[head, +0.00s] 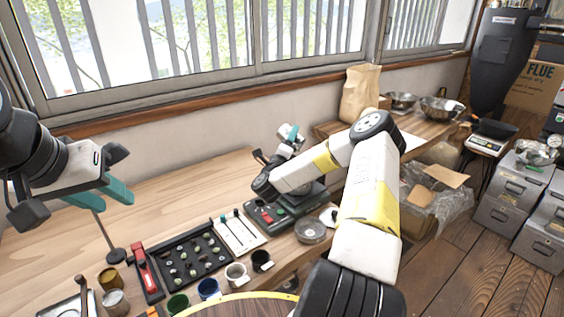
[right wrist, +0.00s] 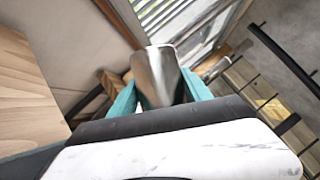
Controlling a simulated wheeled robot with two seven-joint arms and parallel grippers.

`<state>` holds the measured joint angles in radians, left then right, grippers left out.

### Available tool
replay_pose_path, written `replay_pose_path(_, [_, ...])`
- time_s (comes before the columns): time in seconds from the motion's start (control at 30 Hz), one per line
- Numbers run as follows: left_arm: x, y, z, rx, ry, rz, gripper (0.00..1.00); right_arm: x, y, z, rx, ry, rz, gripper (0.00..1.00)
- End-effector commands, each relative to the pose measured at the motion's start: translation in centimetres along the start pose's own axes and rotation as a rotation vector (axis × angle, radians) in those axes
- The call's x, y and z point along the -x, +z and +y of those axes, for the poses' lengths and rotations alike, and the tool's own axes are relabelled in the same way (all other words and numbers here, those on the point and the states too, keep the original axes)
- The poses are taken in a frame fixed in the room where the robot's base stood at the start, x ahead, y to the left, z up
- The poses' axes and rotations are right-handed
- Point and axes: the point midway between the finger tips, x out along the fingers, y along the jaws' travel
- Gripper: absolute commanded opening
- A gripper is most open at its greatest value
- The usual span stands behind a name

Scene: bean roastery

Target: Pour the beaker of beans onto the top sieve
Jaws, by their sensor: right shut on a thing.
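My right gripper (right wrist: 160,97) is shut on a shiny metal vessel, the beaker (right wrist: 155,72), held between its teal fingers. No beans show in it. In the head view my right gripper (head: 289,134) is small, above a dark green machine (head: 268,216) with a red button, and my own forearm covers part of this. The top sieve cannot be made out for certain; the machine's top is mostly hidden by my arm. A round grey metal dish (head: 311,231), perhaps a sieve, lies beside the machine. My left gripper (head: 103,197) is open and empty over the table's left side.
A black tray of bean samples (head: 187,262), a white card (head: 238,233) and several cups (head: 236,274) stand on the wooden table. A brown bag (head: 360,92) and metal bowls (head: 440,108) are on the far counter. The table's back left is clear.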

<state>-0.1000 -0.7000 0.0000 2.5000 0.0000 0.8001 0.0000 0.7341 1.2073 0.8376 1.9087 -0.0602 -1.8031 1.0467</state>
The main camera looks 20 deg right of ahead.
Motion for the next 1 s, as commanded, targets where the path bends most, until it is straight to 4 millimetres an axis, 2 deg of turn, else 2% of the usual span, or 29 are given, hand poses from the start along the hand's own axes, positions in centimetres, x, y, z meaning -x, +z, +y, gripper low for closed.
replay_pose_path(0.43, [0.0, 0.0, 0.0, 0.000, 0.000, 0.000, 0.36, 0.0, -0.1, -0.1, -0.018, -0.009, 0.002, 0.06])
replay_pose_path(0.47, [0.0, 0.0, 0.0, 0.000, 0.000, 0.000, 0.36, 0.0, 0.1, -0.1, 0.001, -0.001, -0.001, 0.06])
replay_pose_path(0.6, [0.0, 0.0, 0.0, 0.000, 0.000, 0.000, 0.36, -0.3, 1.0, 1.6, 0.330, 0.135, -0.029, 0.06])
replay_pose_path(0.67, [0.0, 0.0, 0.0, 0.000, 0.000, 0.000, 0.36, -0.3, 1.0, 2.2, 0.423, 0.175, -0.035, 0.06])
replay_pose_path(1.0, [0.0, 0.0, 0.0, 0.000, 0.000, 0.000, 0.36, -0.2, 1.1, 3.0, 0.540, 0.224, -0.044, 0.06])
